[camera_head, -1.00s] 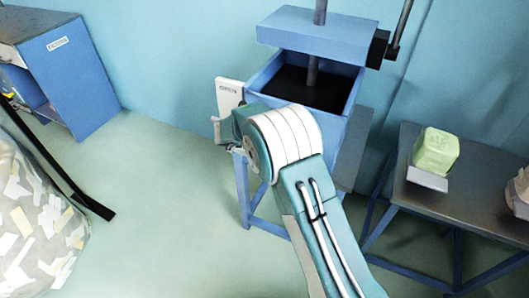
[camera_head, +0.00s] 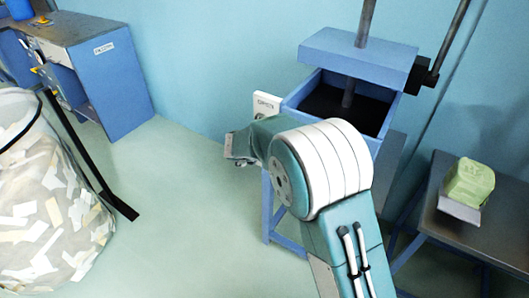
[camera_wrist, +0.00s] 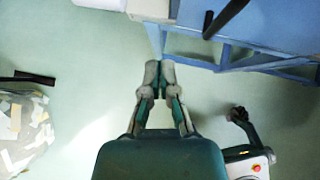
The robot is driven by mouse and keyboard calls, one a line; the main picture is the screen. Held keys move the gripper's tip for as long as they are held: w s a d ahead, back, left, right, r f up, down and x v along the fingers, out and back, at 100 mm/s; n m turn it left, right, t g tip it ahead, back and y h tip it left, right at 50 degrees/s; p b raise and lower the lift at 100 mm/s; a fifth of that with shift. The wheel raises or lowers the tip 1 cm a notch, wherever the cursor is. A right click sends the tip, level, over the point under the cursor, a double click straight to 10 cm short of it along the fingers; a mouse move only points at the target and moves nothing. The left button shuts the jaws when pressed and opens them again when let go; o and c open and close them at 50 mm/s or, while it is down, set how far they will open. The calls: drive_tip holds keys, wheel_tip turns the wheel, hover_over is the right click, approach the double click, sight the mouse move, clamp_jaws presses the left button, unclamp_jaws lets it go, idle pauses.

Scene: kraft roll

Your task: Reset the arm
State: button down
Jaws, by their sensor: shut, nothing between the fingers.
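My gripper (camera_wrist: 158,78) shows in the wrist view with its two fingertips together and nothing between them. It points at open floor beside the blue press stand. In the head view my arm rises from the bottom right and bends over in front of the blue press (camera_head: 340,95). The gripper end of the arm reaches left of the elbow, and its fingers are mostly hidden there.
The blue press stand also shows in the wrist view (camera_wrist: 200,62). A mesh bag of paper scraps (camera_head: 45,210) stands at left, with a blue cabinet (camera_head: 120,85) behind. A green block (camera_head: 468,182) sits on the dark table (camera_head: 440,220) at right.

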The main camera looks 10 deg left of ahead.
drive_tip(key=shift+s+d+r, duration=0.1)
drive_tip(key=shift+d+r, duration=0.05)
drive_tip(key=shift+r, duration=0.05)
drive_tip(key=d+r+n+t+y, duration=0.2)
drive_tip(key=d+r+n+y, duration=0.2)
drive_tip(key=r+n, duration=0.75)
drive_tip(key=s+d+r+n+y, duration=0.3)
drive_tip(key=s+d+r+n, duration=0.3)
drive_tip(key=s+r+n, duration=0.4)
drive_tip(key=s+d+f+n+g+h, duration=0.2)
drive_tip(key=s+d+n, duration=0.6)
drive_tip(key=s, duration=0.5)
drive_tip(key=s+d+f+n+g+h, duration=0.2)
drive_tip(key=s+d+n, duration=0.6)
drive_tip(key=s, duration=0.4)
drive_tip(key=shift+s+d+g+h, duration=0.4)
drive_tip(key=shift+d+g+h, duration=0.25)
drive_tip(key=shift+d, duration=0.25)
drive_tip(key=shift+r+n, duration=0.1)
drive_tip(key=shift+n, duration=0.15)
